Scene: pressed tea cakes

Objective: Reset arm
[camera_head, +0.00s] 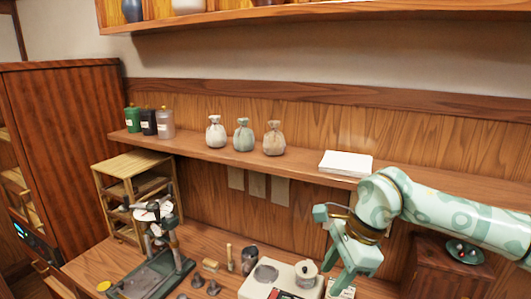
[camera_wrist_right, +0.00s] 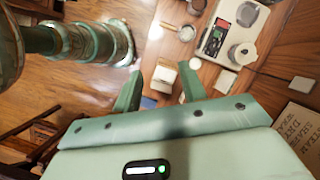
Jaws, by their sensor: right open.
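My right arm comes in from the right in the head view, pale green with darker patches. My right gripper (camera_head: 340,268) points down over the right part of the counter. In the right wrist view the two fingers of my right gripper (camera_wrist_right: 160,70) stand apart. A small pale box-like object (camera_wrist_right: 165,78) shows in the gap between them, seemingly below and not gripped. My left gripper is in neither view.
A white scale (camera_head: 255,292) and a lidded canister (camera_head: 306,270) stand left of the gripper. A press (camera_head: 160,265) stands further left. A shelf (camera_head: 220,152) carries three tied pouches (camera_head: 243,135) and a white stack (camera_head: 345,162). A dark cabinet (camera_head: 425,275) stands right.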

